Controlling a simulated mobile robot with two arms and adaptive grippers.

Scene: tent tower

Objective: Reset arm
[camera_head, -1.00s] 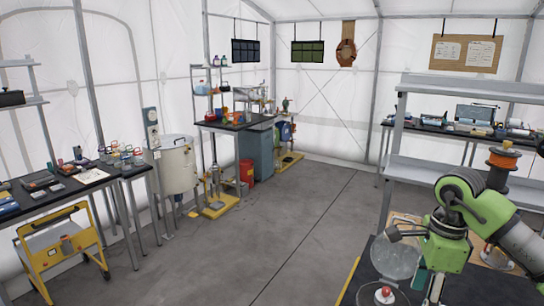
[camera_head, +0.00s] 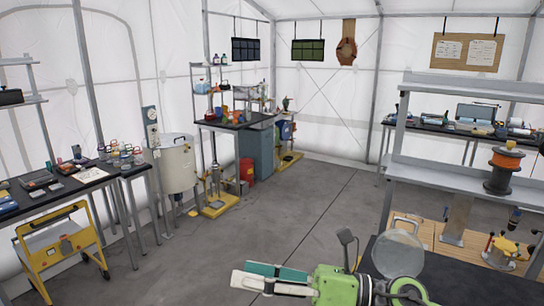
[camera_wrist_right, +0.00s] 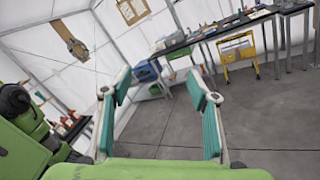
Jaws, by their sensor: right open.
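My right gripper (camera_head: 272,278) is low in the middle of the head view, its teal-lined fingers pointing left. In the right wrist view the gripper (camera_wrist_right: 158,90) has its two teal-padded fingers wide apart, with nothing between them. Its green body and part of my arm lie at the bottom right of the head view. My left gripper is not in view.
A dark table (camera_head: 466,280) is at lower right, with a clear round disc (camera_head: 398,253) beside my arm. A grey shelf (camera_head: 440,174) holds an orange spool (camera_head: 507,161). A yellow cart (camera_head: 60,246) stands at left. The middle floor (camera_head: 270,235) is clear.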

